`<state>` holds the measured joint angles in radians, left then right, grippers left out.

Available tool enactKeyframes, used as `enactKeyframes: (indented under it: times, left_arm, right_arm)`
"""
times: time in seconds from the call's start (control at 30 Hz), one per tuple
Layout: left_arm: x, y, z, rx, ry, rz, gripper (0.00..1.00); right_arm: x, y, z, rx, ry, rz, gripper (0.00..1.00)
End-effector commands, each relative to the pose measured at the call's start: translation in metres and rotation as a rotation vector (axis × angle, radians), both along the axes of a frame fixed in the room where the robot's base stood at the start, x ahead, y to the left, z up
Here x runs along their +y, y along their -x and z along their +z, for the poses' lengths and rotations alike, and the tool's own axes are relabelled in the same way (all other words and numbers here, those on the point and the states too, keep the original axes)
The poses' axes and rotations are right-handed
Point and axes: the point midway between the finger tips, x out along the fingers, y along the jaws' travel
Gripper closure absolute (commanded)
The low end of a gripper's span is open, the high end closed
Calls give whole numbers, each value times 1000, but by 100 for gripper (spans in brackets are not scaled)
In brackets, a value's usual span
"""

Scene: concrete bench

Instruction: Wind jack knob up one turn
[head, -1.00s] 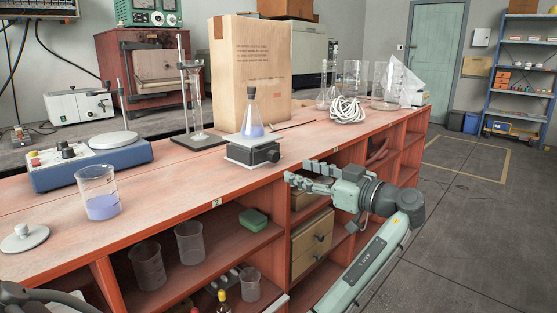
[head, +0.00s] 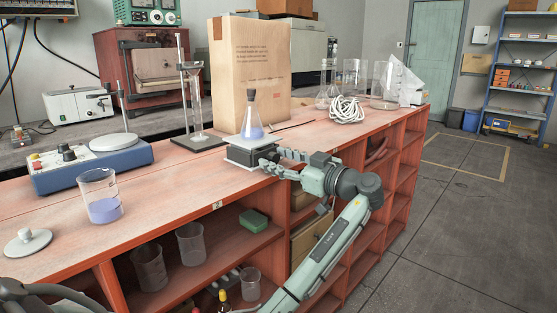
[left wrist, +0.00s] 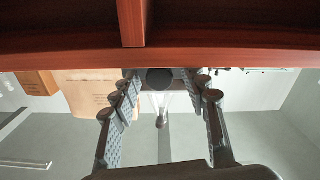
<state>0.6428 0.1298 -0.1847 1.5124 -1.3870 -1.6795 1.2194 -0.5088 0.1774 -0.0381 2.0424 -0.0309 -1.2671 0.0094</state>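The lab jack (head: 240,158) stands near the front edge of the red bench, its pale top plate low. A conical flask (head: 252,125) with blue liquid and a dark stopper stands upright on it. The jack's dark round knob (left wrist: 160,78) faces the left wrist camera, whose picture is upside down. My left gripper (head: 273,163) is at the front of the jack, over the bench edge. Its fingers (left wrist: 160,86) are open, one on each side of the knob in that view; I cannot tell whether they touch it. In the head view the fingers mostly hide the knob. My right gripper is not in view.
A paper bag (head: 262,65) stands behind the jack, and a burette stand (head: 196,140) is at its left. A hotplate stirrer (head: 95,165) and a beaker (head: 100,205) are further left. Coiled white tubing (head: 346,109) lies to the right. Open shelves are below the bench top.

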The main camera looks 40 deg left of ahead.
Motion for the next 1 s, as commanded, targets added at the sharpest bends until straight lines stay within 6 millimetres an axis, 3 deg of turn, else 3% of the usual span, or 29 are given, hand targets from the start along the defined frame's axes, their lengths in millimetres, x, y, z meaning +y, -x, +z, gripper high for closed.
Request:
enactKeyframes:
  times: [0.03,0.33,0.67,1.0]
  left_arm:
    - [0,0,0,0,0,0,64]
    - [0,0,0,0,1,0,100]
    - [-1,0,-1,46,-2,0,100]
    - [-1,0,0,267,-19,0,100]
  right_arm:
    - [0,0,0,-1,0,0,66]
    - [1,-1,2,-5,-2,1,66]
    - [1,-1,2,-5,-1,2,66]
    - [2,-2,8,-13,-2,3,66]
